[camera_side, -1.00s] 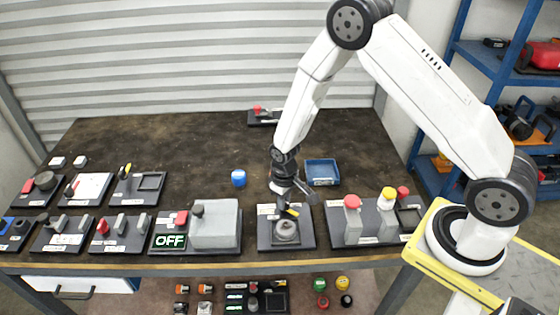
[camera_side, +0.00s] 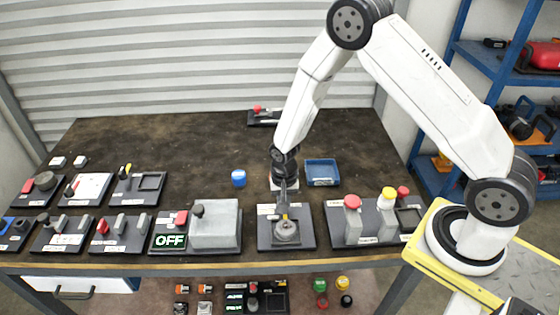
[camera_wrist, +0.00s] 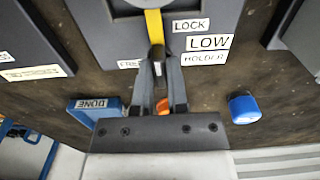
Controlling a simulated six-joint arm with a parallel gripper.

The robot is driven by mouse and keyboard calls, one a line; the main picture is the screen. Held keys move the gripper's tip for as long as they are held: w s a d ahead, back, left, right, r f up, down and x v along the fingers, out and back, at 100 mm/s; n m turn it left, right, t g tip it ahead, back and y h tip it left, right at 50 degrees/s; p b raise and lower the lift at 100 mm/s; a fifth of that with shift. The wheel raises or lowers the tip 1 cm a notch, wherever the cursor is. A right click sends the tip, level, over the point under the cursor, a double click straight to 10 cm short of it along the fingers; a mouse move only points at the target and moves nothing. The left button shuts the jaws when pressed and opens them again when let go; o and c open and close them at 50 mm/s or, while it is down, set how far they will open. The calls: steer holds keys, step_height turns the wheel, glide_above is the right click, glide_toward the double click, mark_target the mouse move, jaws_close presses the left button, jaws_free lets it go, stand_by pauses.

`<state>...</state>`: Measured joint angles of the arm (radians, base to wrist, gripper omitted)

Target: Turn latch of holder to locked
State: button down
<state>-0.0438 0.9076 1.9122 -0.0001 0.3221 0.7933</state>
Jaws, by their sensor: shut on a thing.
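The holder (camera_side: 304,240) is a dark plate with a round grey fitting (camera_side: 287,231) near the table's front edge. Its yellow latch (camera_wrist: 154,27) points between the FREE label (camera_wrist: 130,63) and the LOCK label (camera_wrist: 190,25) in the wrist view. My gripper (camera_wrist: 158,58) is shut on the latch's outer end, its two grey fingers on either side. In the side view my gripper (camera_side: 284,212) reaches down over the holder, and only a little yellow shows below it. The latch's tip is partly hidden between the fingers.
A blue tray (camera_side: 322,172) marked DONE and a blue round cup (camera_side: 239,178) stand behind the holder. A grey box panel with an OFF display (camera_side: 170,241) is to the left. A panel with red and yellow knobs (camera_side: 350,238) is close on the right.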

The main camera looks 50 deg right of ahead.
steer(key=shift+m, duration=0.3)
steer(key=c, duration=0.6)
jaws_free()
steer(key=shift+c, duration=0.2)
steer(key=shift+r, duration=0.15)
steer(key=shift+r, duration=3.75)
steer(key=shift+r, duration=0.1)
